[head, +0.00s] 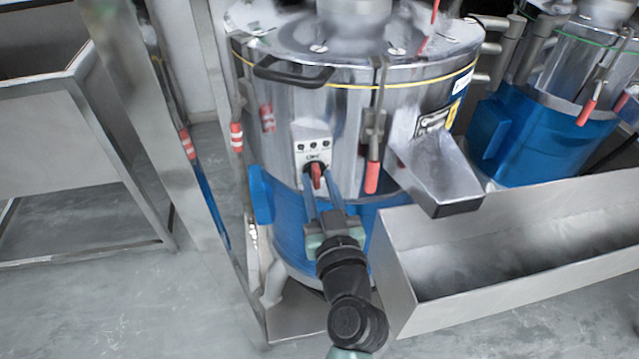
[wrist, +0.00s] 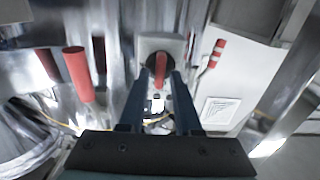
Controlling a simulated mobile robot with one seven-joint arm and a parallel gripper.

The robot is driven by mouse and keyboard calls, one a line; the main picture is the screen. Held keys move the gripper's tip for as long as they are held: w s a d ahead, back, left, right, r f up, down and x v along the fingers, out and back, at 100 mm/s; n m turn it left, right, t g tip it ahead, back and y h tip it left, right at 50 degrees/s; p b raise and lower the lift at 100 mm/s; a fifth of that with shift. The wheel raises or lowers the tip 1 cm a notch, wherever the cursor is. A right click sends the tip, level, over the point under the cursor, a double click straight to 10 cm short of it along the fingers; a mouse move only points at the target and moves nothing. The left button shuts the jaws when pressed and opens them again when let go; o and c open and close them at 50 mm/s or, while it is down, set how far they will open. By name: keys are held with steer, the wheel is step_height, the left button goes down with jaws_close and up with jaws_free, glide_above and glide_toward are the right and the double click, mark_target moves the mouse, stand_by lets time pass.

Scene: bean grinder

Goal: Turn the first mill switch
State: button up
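The first mill is a shiny steel drum (head: 350,115) on a blue base. Its white switch box (head: 313,147) carries small buttons and a red switch knob (head: 317,176), which looks roughly upright. In the wrist view the red knob (wrist: 160,68) shows between the fingertips. My gripper (head: 317,178) reaches up to the switch from below with its two blue fingers apart. In the wrist view my gripper (wrist: 161,78) has a finger on each side of the knob, with gaps visible beside it. Whether a fingertip touches the box cannot be told.
A red-handled lever (head: 372,177) and a steel chute (head: 440,172) are close right of the switch. A long steel trough (head: 510,245) lies right of my arm. A second mill (head: 545,130) stands behind. A metal post (head: 150,120) and bare floor are left.

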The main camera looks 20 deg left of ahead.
jaws_close()
steer(key=m, duration=0.3)
steer(key=shift+f+m, duration=0.1)
steer(key=shift+m, duration=0.2)
steer(key=m, duration=0.3)
steer(key=shift+d+m, duration=0.1)
steer(key=shift+m, duration=0.2)
steer(key=m+p, duration=0.1)
steer(key=m, duration=0.4)
steer(key=shift+w+f+p, duration=0.1)
steer(key=shift+p, duration=0.25)
steer(key=m+p, duration=0.1)
steer(key=m, duration=0.4)
steer(key=shift+f+m+p, duration=0.15)
steer(key=shift+m+p, duration=0.15)
steer(key=shift+m, duration=0.1)
